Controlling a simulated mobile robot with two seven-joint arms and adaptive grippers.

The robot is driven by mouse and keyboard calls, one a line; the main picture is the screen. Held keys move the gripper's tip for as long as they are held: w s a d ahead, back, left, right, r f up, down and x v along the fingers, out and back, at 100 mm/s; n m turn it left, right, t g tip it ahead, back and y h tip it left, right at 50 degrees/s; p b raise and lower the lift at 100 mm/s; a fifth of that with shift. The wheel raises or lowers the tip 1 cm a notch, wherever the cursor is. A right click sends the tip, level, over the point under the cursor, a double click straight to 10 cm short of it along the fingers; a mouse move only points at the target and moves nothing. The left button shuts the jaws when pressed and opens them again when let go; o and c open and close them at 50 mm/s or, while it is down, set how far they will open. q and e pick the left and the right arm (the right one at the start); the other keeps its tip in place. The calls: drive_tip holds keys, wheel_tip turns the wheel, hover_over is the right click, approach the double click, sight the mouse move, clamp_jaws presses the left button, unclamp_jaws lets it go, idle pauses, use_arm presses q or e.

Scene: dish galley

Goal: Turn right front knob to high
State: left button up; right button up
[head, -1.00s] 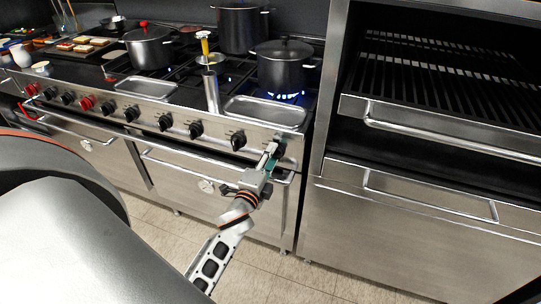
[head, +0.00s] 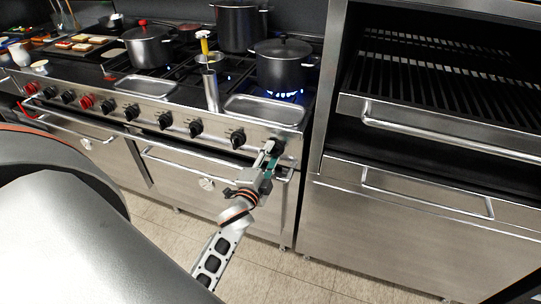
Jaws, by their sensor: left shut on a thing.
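The range's front panel carries a row of black and red knobs. The rightmost knob (head: 275,147) is black and partly hidden behind the fingers of my left gripper (head: 268,154). The gripper is shut on this knob at the panel's right end. The knob's pointer and setting cannot be read. A black knob (head: 238,139) stands just left of it, clear of the gripper. Blue flame (head: 287,95) burns under the lidded pot (head: 283,64) on the right of the stovetop. My right gripper is not in view.
A steel tray (head: 264,110) lies at the stove's front edge above the knobs. The oven handle (head: 215,164) runs just below the panel, close to my gripper. A steel grill unit (head: 430,215) stands to the right. The tiled floor (head: 300,275) in front is clear.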

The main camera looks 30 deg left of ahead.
use_arm(q)
drive_tip(key=o, duration=1.1)
drive_tip(key=shift+r, duration=0.1)
drive_tip(key=shift+c, duration=0.2)
